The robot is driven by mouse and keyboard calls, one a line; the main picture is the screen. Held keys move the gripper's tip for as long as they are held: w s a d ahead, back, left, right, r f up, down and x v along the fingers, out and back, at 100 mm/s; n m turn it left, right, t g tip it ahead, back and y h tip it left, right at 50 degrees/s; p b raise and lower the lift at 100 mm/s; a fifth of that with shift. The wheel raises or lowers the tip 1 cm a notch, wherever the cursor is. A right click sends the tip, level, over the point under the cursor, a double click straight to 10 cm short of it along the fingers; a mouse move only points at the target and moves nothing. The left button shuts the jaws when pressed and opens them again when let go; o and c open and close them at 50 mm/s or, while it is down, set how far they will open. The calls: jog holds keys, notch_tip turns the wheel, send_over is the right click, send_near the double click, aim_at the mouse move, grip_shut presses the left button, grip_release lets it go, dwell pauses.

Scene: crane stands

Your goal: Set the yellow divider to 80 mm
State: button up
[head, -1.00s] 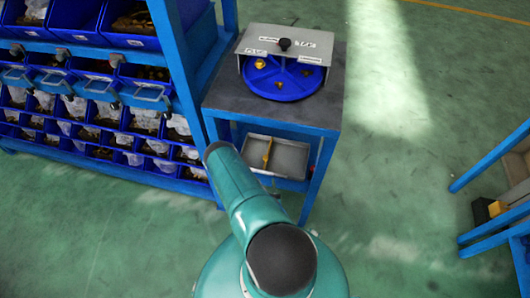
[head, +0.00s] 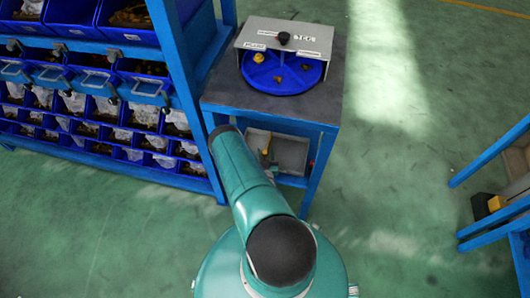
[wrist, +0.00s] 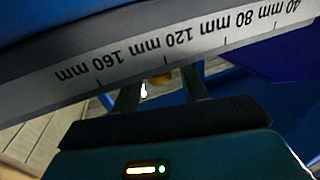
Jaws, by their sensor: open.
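The yellow divider (head: 265,148) stands in the open grey drawer tray (head: 291,152) under the small table. Part of it is hidden behind my arm and gripper. In the wrist view a white scale (wrist: 190,45) runs along a grey edge, upside down, marked 40, 80, 120 and 160 mm. My gripper (wrist: 162,92) is open just below that edge, its two fingers apart. A small yellow-brown piece (wrist: 161,78), perhaps the divider's top, shows between the fingers, near the 120 to 160 mm stretch. Contact and the exact setting cannot be told.
The blue-framed table (head: 225,98) carries a blue disc (head: 290,84) with small parts and a grey cover (head: 316,40) with a black knob. A rack of blue bins (head: 120,75) stands close at left. Another blue frame (head: 495,157) is at far right. Green floor between is free.

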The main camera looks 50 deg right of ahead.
jog(key=shift+w+d, duration=0.3)
jog(key=shift+d, duration=0.1)
grip_shut()
jog(key=w, duration=0.1)
jog(key=w+a, duration=0.1)
jog(key=w, duration=0.1)
jog(key=shift+w+a, duration=0.35)
grip_release()
